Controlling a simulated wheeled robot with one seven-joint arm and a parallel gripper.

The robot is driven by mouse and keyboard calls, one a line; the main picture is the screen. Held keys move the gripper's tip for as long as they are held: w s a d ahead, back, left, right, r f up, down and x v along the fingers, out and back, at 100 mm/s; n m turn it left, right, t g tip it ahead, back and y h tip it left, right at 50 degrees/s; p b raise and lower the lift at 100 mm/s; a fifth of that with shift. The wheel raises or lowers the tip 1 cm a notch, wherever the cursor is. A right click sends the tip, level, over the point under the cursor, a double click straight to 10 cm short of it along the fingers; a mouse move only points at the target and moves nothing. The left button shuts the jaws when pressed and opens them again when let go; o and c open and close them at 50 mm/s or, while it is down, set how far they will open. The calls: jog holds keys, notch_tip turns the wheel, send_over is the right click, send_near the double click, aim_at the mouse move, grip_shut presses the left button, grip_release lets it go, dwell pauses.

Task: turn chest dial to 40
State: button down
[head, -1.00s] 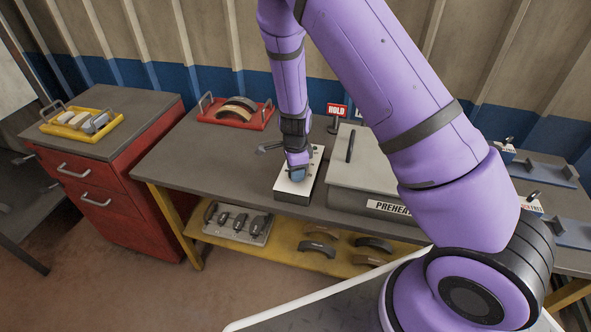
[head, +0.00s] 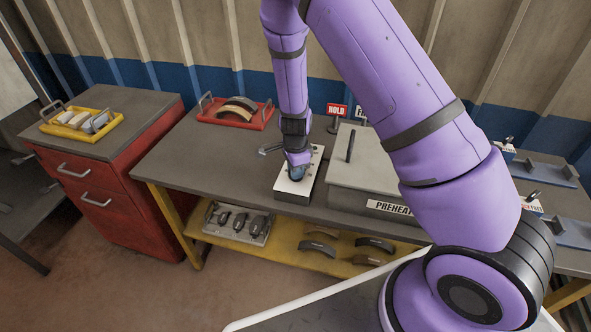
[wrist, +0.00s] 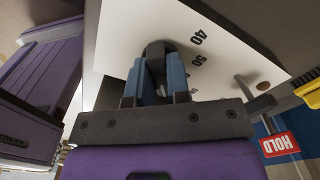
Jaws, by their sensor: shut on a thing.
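The preheat chest (head: 375,170) is the grey box on the bench, with a "PREHEAT" label on its front. To its left is a white dial panel (head: 311,168), which also shows in the wrist view (wrist: 122,58). Printed numbers 40 and 50 are readable on the panel in the wrist view. The dark dial knob (wrist: 156,62) sits between the fingers of my gripper (wrist: 156,85), which is shut on it. In the head view my gripper (head: 298,172) points down onto the panel. The knob's pointer and exact setting are hidden by the fingers.
A red tray (head: 262,122) with brake shoes stands behind on the bench. A red "HOLD" sign (head: 337,110) stands close behind the panel and shows at the right in the wrist view (wrist: 279,144). A yellow tray (head: 60,128) is on the red cabinet (head: 140,165).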

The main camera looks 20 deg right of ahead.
jog(key=n, duration=0.7)
jog(key=shift+s, duration=0.1)
jog(key=n, duration=0.6)
jog(key=shift+d+n, duration=0.1)
jog(key=shift+n, duration=0.2)
jog(key=n, duration=0.4)
jog(key=shift+d+n, duration=0.1)
jog(key=shift+n, duration=2.3)
jog(key=c, duration=1.1)
grip_release()
jog(key=shift+r, duration=0.15)
